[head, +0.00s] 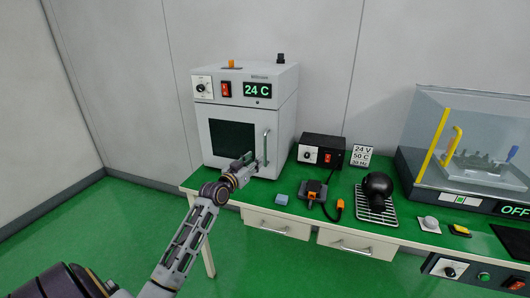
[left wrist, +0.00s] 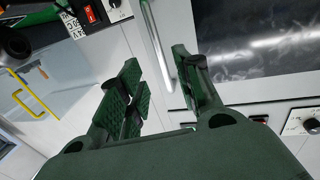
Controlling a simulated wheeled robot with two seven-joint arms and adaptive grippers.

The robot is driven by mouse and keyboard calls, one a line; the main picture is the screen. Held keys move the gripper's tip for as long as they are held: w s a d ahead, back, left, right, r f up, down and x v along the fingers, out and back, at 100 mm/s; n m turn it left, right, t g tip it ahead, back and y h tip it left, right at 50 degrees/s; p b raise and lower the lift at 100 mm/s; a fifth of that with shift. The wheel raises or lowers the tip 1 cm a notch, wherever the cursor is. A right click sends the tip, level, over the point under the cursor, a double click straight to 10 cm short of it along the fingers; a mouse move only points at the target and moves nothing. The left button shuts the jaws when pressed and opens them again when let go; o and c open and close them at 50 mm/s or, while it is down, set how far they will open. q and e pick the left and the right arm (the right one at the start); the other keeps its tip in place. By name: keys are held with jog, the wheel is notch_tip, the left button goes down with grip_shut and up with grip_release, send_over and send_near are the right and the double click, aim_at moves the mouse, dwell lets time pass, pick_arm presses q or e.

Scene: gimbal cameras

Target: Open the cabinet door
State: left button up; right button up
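The cabinet (head: 211,110) is a light grey box on the green bench, with a shut door that has a dark window (head: 233,139). Its vertical bar handle (head: 265,147) is at the door's right side. The handle (left wrist: 157,45) and window (left wrist: 245,40) also show in the left wrist view. My left gripper (head: 250,163) is at the lower part of the handle. In the left wrist view the fingers (left wrist: 157,62) are open, with the bar appearing in the gap between them. I cannot tell whether either finger touches it. My right gripper is not in view.
The cabinet's top panel has a dial (head: 202,86), a red switch (head: 226,89) and a 24 C display (head: 257,89). A black power box (head: 321,150), black round object (head: 377,187) and clear-covered machine (head: 470,130) stand to the right. A blue block (head: 281,199) lies in front.

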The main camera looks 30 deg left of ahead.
aim_at(265, 164)
pick_arm(q)
jog(key=shift+w+a, duration=0.2)
jog(key=shift+w, duration=4.55)
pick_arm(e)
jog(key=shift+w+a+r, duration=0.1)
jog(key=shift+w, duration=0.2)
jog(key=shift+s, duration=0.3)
pick_arm(q)
grip_shut()
jog(key=shift+b, duration=0.35)
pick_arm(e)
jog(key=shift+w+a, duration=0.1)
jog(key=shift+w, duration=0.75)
